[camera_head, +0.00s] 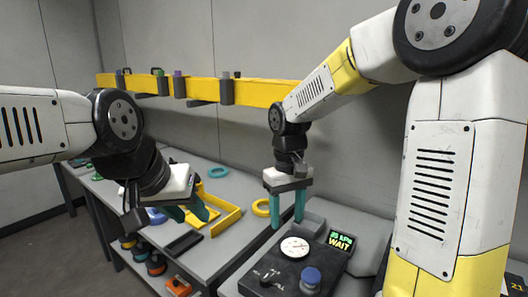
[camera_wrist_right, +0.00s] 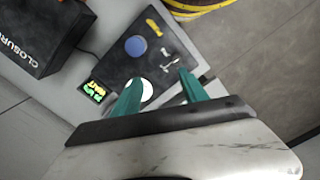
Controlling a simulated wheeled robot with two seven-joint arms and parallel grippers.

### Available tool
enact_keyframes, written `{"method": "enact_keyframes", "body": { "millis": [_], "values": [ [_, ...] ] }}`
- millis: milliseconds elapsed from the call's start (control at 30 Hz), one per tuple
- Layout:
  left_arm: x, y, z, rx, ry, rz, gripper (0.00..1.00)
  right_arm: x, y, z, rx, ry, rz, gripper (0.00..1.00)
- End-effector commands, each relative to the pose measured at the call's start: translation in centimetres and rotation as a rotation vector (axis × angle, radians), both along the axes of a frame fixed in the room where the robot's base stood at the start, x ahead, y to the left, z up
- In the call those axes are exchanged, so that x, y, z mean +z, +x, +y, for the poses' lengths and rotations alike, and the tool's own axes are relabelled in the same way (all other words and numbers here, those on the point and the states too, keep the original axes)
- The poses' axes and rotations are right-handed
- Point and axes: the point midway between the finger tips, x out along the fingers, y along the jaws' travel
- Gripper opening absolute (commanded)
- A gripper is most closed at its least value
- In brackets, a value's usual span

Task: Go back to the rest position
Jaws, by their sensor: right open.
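My right gripper (camera_head: 287,207) hangs with its two teal fingers pointing down and apart, nothing between them. In the head view it is just behind a dark control box (camera_head: 289,270). In the right wrist view its fingers (camera_wrist_right: 160,82) reach toward the same box (camera_wrist_right: 118,62), and one partly covers the white dial (camera_wrist_right: 146,91). I cannot tell whether they touch the box. My left gripper (camera_head: 186,213) is at the left, over the grey bench (camera_head: 232,186), with its teal fingers angled down. No held object shows in it, and its finger gap is unclear.
The control box has a dial (camera_head: 295,247), a blue knob (camera_head: 311,277) and a display (camera_head: 341,240) reading WAIT. A yellow rail (camera_head: 203,88) runs along the wall. A black case marked CLOSURE (camera_wrist_right: 42,36) stands near the box.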

Motion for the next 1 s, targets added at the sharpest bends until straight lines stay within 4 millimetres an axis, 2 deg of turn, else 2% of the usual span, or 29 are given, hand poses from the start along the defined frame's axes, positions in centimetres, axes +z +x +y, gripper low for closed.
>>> {"method": "enact_keyframes", "body": {
  "millis": [33,100,300,400,633,1000],
  "values": [
    [0.0,0.0,0.0,0.000,0.000,0.000,0.36,1.7,-1.0,-1.2,-0.035,0.025,-0.048,0.51],
    [0.0,0.0,0.0,0.000,0.000,0.000,0.36,3.4,-2.3,-2.5,-0.081,0.061,-0.108,0.51],
    [0.0,0.0,0.0,0.000,0.000,0.000,0.36,7.1,-6.6,-5.7,-0.209,0.162,-0.280,0.51],
    [0.0,0.0,0.0,0.000,0.000,0.000,0.36,8.2,-8.8,-6.9,-0.267,0.210,-0.364,0.51],
    [0.0,0.0,0.0,0.000,0.000,0.000,0.36,9.3,-12.0,-8.3,-0.356,0.287,-0.499,0.51],
    [0.0,0.0,0.0,0.000,0.000,0.000,0.36,9.4,-12.7,-8.5,-0.374,0.304,-0.530,0.51]
  ]
}}
